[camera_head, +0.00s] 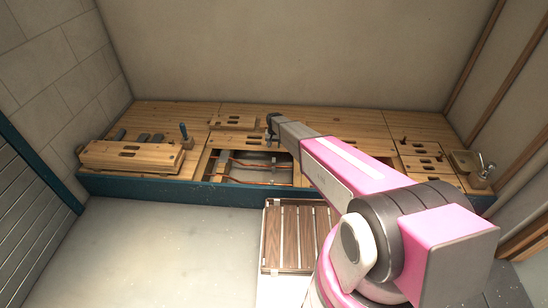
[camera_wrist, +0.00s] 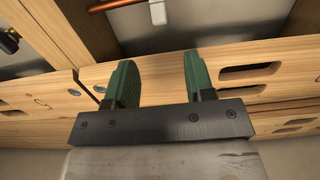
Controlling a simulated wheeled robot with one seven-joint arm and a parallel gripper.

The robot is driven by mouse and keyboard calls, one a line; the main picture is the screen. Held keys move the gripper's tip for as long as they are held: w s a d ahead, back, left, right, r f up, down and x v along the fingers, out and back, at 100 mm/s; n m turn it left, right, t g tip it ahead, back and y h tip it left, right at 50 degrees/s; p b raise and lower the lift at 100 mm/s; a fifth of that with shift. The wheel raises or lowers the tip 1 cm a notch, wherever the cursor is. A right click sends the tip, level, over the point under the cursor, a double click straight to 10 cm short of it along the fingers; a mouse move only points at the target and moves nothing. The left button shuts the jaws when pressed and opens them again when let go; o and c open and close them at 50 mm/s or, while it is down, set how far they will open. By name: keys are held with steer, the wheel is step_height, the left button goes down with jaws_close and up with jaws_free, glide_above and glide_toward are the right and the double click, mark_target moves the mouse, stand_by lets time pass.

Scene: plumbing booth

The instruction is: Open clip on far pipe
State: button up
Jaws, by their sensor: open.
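Copper pipes (camera_head: 250,164) run through an open bay in the wooden bench in the head view. In the wrist view one copper pipe (camera_wrist: 110,5) shows at the top edge, with a pale grey clip (camera_wrist: 158,12) on it; I cannot tell whether this clip is open or shut, or whether this is the far pipe. My gripper (camera_wrist: 157,82) is open and empty, its two green fingers apart and pointing toward a wooden board with slots. The clip lies beyond the fingertips, not touching them. In the head view my gripper (camera_head: 272,122) is small above the bay's back edge.
The wooden bench (camera_head: 390,118) has slotted boards around the bay. A slatted pallet (camera_head: 290,236) lies in front. A brass fitting (camera_wrist: 8,41) shows at upper left in the wrist view.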

mark_target(274, 161)
steer(key=shift+s, duration=0.15)
step_height(274, 161, down, 11)
steer(key=shift+r, duration=0.15)
stand_by(0.5)
steer(key=shift+c, duration=0.3)
